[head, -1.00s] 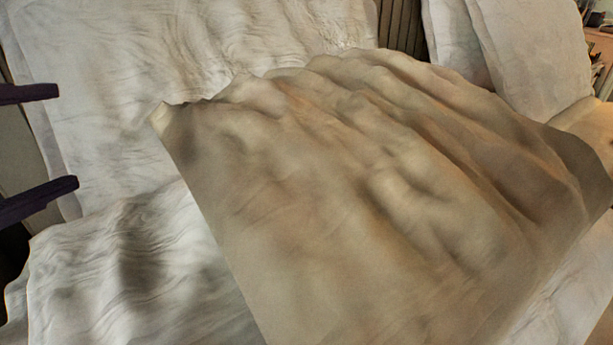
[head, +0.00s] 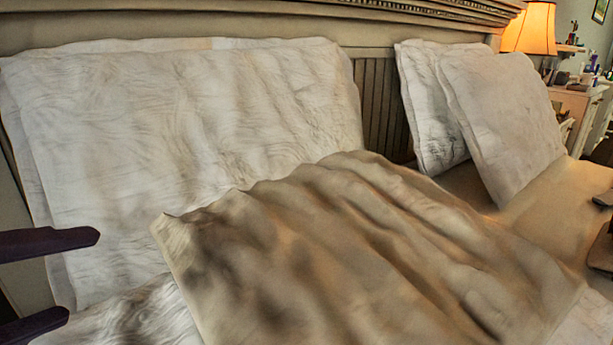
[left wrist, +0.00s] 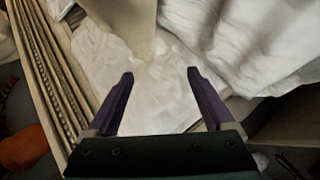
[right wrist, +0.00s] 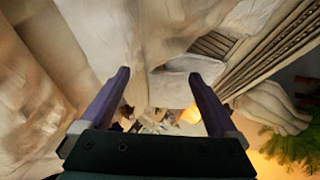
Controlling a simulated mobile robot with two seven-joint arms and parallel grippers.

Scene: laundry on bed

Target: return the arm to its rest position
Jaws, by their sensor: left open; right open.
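My left gripper (head: 83,276) shows at the left edge of the head view, its two dark purple fingers apart. In the left wrist view the left gripper (left wrist: 160,73) is open and empty, with white bedding beyond its fingertips. My right gripper (right wrist: 159,73) is open and empty in the right wrist view. Pale bedding, the headboard and a glowing lamp lie beyond it. A beige rumpled blanket (head: 340,260) covers the middle of the bed, to the right of the left gripper in the head view. No contact between gripper and cloth can be made out.
A large white pillow (head: 190,150) leans against the headboard (head: 380,105). More white pillows (head: 510,120) lean at the right. A lit lamp (head: 530,28) stands at the far right.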

